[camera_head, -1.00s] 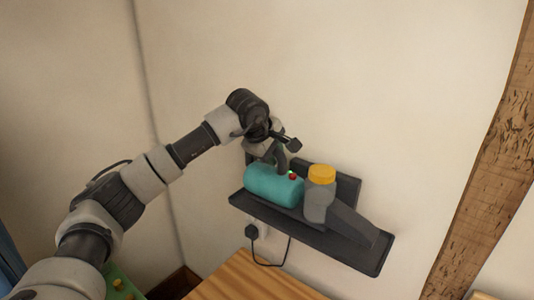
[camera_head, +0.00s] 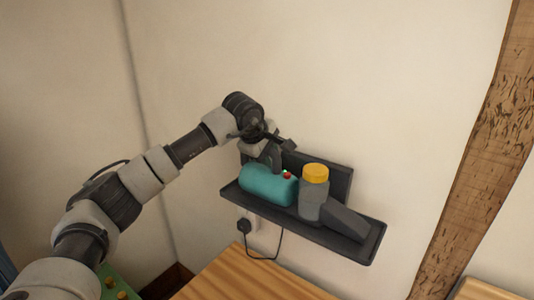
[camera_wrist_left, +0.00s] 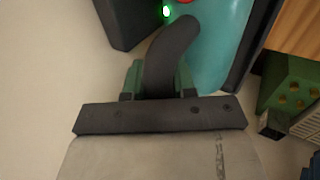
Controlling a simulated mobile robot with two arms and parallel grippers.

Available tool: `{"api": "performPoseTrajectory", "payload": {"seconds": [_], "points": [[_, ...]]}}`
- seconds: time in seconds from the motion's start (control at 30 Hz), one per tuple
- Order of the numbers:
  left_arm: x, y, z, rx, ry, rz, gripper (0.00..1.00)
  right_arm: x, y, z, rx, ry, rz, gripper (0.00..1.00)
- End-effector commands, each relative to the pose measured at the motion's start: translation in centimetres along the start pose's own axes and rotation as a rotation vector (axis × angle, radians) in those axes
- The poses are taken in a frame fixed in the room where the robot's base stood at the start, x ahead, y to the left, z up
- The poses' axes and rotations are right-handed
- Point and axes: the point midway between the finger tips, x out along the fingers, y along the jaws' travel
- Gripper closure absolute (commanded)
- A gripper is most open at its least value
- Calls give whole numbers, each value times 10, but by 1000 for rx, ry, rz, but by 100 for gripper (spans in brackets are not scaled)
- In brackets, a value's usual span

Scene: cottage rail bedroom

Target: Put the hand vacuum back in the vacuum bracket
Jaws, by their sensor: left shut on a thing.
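The hand vacuum (camera_head: 268,185) has a teal body, a yellow cap, a grey front and a dark nozzle pointing right. It lies along the dark vacuum bracket (camera_head: 345,185), a tray with a back plate on the wall. The vacuum sits low over the tray; whether it fully touches is hidden. My left gripper (camera_head: 271,154) is shut on the vacuum's dark curved handle from above. In the left wrist view the handle (camera_wrist_left: 172,48) runs between the green-padded fingers, near a lit green light (camera_wrist_left: 166,11) and a red button. My right gripper is out of view.
A black plug (camera_head: 244,226) with a cord hangs below the bracket. A wooden top (camera_head: 245,280) lies under it. A green object with yellow knobs (camera_head: 116,283) is at lower left. A timber post (camera_head: 470,150) stands at right.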

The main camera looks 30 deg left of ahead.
Motion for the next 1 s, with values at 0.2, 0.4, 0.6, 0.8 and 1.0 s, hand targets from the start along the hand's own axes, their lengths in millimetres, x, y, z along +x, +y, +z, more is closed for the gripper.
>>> {"api": "performPoseTrajectory", "payload": {"seconds": [0.2, 0.4, 0.6, 0.8, 1.0], "points": [[-2, 1, 0, -1, -1, 5, 60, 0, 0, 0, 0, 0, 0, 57], [-1, 1, 0, -1, -1, 2, 44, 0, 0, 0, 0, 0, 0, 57], [0, -1, 0, 1, 1, -2, 44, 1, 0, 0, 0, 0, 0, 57], [-23, -1, 0, 2, 2, 4, 44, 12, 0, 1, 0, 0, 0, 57], [-66, 0, 0, 0, 1, 6, 44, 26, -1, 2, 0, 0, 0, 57]]}}
